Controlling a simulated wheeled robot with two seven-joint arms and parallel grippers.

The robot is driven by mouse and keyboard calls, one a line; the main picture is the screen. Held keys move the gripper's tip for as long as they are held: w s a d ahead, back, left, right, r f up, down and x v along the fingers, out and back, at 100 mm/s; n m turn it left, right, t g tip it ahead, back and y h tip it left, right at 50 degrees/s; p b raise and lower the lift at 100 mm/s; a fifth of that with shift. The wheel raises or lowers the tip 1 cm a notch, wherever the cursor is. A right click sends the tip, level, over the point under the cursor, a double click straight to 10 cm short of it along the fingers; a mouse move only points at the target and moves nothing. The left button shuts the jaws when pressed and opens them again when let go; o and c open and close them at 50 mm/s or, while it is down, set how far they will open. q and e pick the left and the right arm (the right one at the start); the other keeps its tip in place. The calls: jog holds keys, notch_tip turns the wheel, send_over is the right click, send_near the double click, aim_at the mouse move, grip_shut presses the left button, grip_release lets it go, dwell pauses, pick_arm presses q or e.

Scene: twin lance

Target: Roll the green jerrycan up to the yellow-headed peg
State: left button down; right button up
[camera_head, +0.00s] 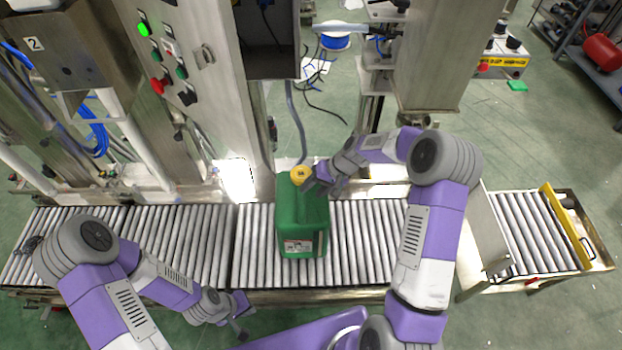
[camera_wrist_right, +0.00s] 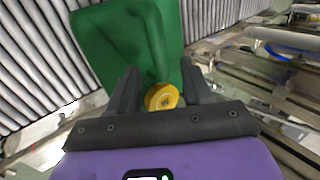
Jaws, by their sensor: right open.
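The green jerrycan (camera_head: 301,225) stands on the roller conveyor (camera_head: 258,245), with a label low on its near side. A round yellow piece with a dark mark (camera_head: 300,175) is at its far top end; I cannot tell whether it is the jerrycan's cap or the peg's head. My right gripper (camera_head: 318,184) is open beside it. In the right wrist view the fingers (camera_wrist_right: 158,82) are spread on either side of the yellow piece (camera_wrist_right: 161,97), with the green jerrycan (camera_wrist_right: 110,45) behind. My left gripper (camera_head: 242,316) is low, in front of the conveyor, apart from the jerrycan; its jaws are unclear.
Rollers lie bare left and right of the jerrycan. A machine frame with a button panel (camera_head: 165,55) rises behind the conveyor. A metal post (camera_head: 440,60) stands behind my right arm. A separate roller section with a yellow bar (camera_head: 566,225) is at far right.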

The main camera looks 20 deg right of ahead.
aim_at(304, 199)
jog(key=x, duration=0.3)
jog(key=b+x, duration=0.1)
jog(key=x, duration=0.1)
jog(key=shift+s+a+f+b, duration=0.15)
jog(key=shift+a+f+b, duration=0.15)
jog(key=shift+f, duration=0.1)
jog(key=shift+a+f, duration=0.35)
jog(key=shift+f, duration=0.15)
jog(key=shift+c, duration=0.5)
grip_shut()
